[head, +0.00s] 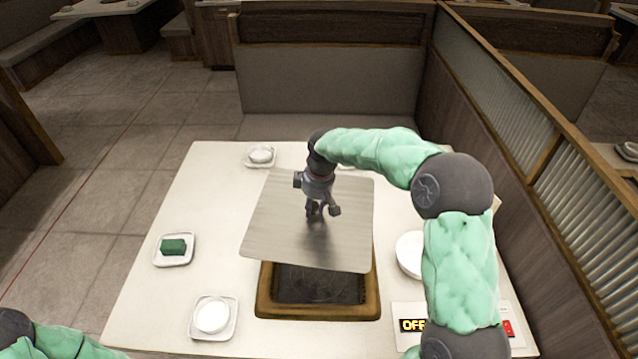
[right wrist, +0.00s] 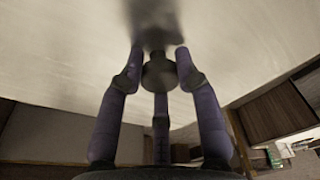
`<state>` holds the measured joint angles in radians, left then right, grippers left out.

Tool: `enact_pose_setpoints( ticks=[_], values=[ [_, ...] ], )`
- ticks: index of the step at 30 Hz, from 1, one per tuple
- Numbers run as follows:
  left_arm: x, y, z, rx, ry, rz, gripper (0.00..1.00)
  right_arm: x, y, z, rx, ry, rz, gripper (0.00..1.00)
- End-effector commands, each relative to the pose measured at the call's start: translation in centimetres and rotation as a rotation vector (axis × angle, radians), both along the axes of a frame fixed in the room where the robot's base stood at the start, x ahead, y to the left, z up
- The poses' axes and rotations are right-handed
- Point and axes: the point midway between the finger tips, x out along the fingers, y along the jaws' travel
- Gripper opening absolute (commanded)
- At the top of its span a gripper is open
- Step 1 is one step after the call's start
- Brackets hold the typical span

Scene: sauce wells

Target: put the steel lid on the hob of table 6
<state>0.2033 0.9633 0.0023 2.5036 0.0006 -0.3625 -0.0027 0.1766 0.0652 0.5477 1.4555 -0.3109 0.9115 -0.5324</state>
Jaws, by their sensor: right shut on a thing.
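The steel lid (head: 340,247) is a flat square metal plate, held over the middle of the white table (head: 180,215). My right gripper (head: 318,210) is shut on the lid's knob, which shows dark between the fingers in the right wrist view (right wrist: 160,73). The lid is tilted in the head view and hangs above the hob (head: 318,286). The hob is a dark recess with a brown frame, and the lid hides its far part. Its near part is uncovered. My left arm shows only at the lower left corner, and its gripper is out of view.
A tray with a green block (head: 174,247) and a dish with a white bowl (head: 212,316) stand at the left. Another small dish (head: 261,156) is at the back. A white plate (head: 409,254) and a panel reading OFF (head: 411,325) are at the right. A ribbed partition (head: 530,130) borders the right.

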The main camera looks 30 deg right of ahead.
Motion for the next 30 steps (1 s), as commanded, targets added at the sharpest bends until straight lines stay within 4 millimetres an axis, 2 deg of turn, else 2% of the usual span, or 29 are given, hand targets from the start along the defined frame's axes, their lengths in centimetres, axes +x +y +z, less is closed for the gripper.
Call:
enact_pose_setpoints(
  ticks=[1,3,9,30],
  values=[
    [0.0,0.0,0.7,0.0,0.0,0.0,1.0,0.3,-0.8,1.6,0.0,-0.005,0.027,0.0],
    [0.0,0.0,1.0,0.0,0.0,-0.001,1.0,0.5,-1.4,2.7,-0.001,-0.004,0.067,0.0],
    [0.0,0.0,1.2,0.0,0.0,-0.001,1.0,0.6,-2.1,3.9,0.0,-0.001,0.124,0.0],
    [0.0,0.0,-1.7,0.0,0.0,-0.001,1.0,0.6,-2.2,-0.3,-0.002,-0.001,0.125,0.0]
  ],
)
